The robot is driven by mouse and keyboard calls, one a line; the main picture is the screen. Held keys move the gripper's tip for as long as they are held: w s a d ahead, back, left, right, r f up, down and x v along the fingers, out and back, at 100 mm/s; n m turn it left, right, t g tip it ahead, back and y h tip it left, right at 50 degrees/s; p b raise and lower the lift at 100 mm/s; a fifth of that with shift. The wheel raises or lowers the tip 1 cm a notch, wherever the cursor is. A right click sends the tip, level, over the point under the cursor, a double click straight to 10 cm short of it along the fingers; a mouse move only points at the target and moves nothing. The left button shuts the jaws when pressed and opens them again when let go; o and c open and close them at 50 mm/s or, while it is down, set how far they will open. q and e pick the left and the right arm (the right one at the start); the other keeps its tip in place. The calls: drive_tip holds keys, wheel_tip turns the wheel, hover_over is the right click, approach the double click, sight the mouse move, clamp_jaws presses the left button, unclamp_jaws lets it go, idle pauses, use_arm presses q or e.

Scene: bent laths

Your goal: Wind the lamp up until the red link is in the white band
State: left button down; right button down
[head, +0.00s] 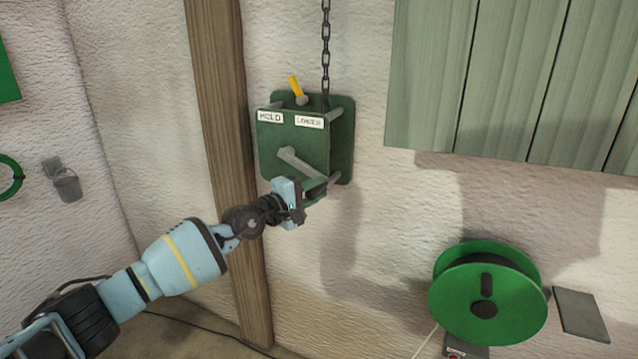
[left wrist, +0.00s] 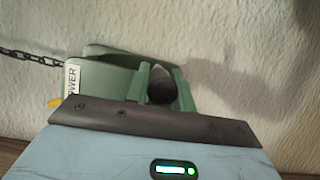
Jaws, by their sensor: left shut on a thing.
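The winch (head: 292,143) is a green box on a green wall plate, labelled HOLD on the left and LOWER on the right. Its yellow-tipped lever (head: 294,85) stands on top, leaning slightly to the left, the HOLD side. A grey crank arm (head: 300,164) slants down and right across its front. My left gripper (head: 317,190) is shut on the crank's handle, at the arm's lower right end. The dark handle (left wrist: 160,87) shows between the fingers in the left wrist view. A dark chain (head: 326,45) runs up out of view. No lamp, red link or white band shows.
A wooden post (head: 228,130) stands just left of the winch. Green panelled doors (head: 500,75) hang at upper right. A green reel (head: 487,300) is at lower right beside a grey plate (head: 580,314).

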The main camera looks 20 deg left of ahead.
use_arm(q)
drive_tip(key=shift+a+f+m+g, duration=0.2)
drive_tip(key=shift+f+m, duration=0.15)
drive_tip(key=shift+f, duration=0.15)
drive_tip(key=shift+a+f+m+g, duration=0.1)
drive_tip(key=shift+a+f+m, duration=0.05)
drive_tip(key=shift+f+m, duration=0.25)
drive_tip(key=shift+f, duration=0.1)
drive_tip(key=c, duration=1.2)
unclamp_jaws()
drive_tip(key=shift+a+r, duration=0.1)
drive_tip(key=shift+r, duration=0.1)
